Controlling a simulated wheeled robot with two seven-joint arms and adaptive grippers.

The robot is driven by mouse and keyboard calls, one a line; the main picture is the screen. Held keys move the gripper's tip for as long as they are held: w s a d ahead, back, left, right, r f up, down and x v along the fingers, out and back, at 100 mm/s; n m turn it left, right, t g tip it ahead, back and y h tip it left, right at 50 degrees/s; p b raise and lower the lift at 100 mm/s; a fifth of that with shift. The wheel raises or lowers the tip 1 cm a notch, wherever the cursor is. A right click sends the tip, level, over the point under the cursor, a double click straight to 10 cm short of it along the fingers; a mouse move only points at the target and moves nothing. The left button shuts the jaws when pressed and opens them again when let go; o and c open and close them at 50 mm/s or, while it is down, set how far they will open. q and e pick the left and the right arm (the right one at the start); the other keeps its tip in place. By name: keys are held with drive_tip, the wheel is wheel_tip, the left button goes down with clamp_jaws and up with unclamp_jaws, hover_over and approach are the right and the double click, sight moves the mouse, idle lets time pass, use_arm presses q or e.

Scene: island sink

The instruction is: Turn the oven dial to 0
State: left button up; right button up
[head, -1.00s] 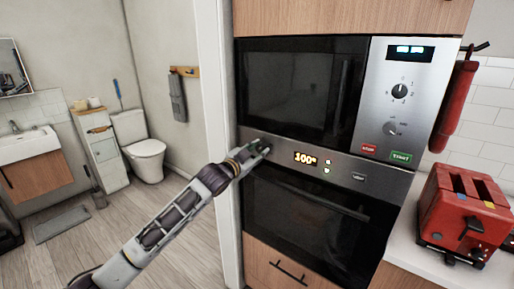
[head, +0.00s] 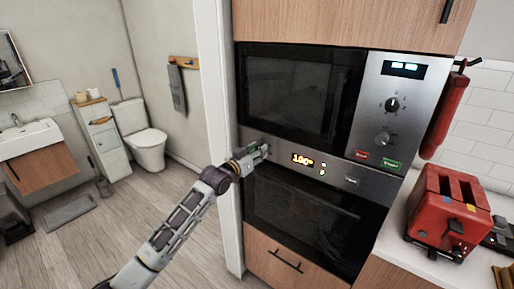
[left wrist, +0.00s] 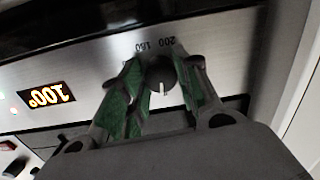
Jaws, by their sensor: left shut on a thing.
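The oven (head: 300,205) is built in below the microwave, and its steel control panel (head: 340,178) has a lit orange display (head: 302,160) that reads about 100°. My left gripper (head: 262,150) is at the left end of this panel. In the left wrist view the black oven dial (left wrist: 160,75) with a white mark sits between the green-padded fingers of my left gripper (left wrist: 160,88), which is shut on it. The printed numbers 200 and 160 show beside the dial, upside down. The dial is hidden by the gripper in the head view. My right gripper is not in view.
The microwave (head: 300,95) has its own knobs (head: 392,104) and red and green buttons on the right. A red toaster (head: 448,212) stands on the counter at right. A door frame (head: 215,90) is close left of the oven. Open floor (head: 120,215) lies to the left.

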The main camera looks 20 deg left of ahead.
use_arm(q)
drive_tip(key=shift+n+p, duration=0.5)
drive_tip(key=shift+n, duration=0.1)
drive_tip(key=o, duration=1)
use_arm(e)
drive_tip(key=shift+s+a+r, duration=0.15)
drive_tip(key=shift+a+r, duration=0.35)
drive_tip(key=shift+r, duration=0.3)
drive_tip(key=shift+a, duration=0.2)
use_arm(q)
drive_tip(key=shift+s, duration=0.1)
drive_tip(key=shift+v, duration=5.85)
